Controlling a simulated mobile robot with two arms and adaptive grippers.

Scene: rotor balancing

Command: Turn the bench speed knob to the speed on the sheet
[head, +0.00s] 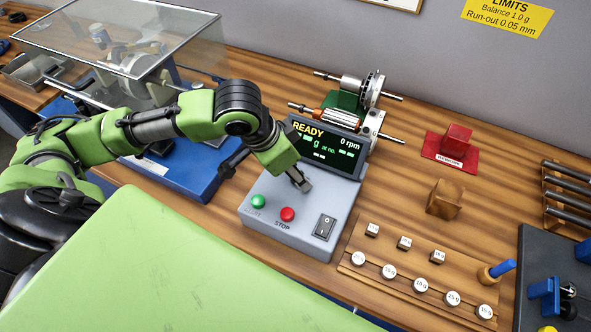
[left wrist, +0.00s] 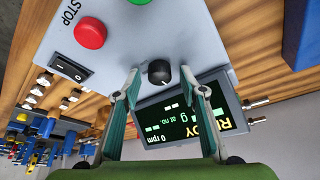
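The grey bench console (head: 262,222) has a green button (head: 258,201), a red STOP button (head: 287,214) and a black rocker switch (head: 324,226). Its display (head: 330,150) reads READY and 0 rpm. The black speed knob (left wrist: 158,72) shows in the left wrist view, on the panel near the display. My left gripper (head: 301,182) is over the console and hides the knob in the head view. In the left wrist view its fingers (left wrist: 160,84) are open, one on each side of the knob, with gaps visible. No sheet with a speed is readable. My right gripper is out of view.
Rotors on shafts (head: 345,120) stand behind the display. A clear guard (head: 125,40) is at the back left. A weight tray (head: 400,285) lies right of the console, with a wooden block (head: 445,199) and a red block (head: 456,139) beyond. A yellow limits sign (head: 507,16) hangs on the wall.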

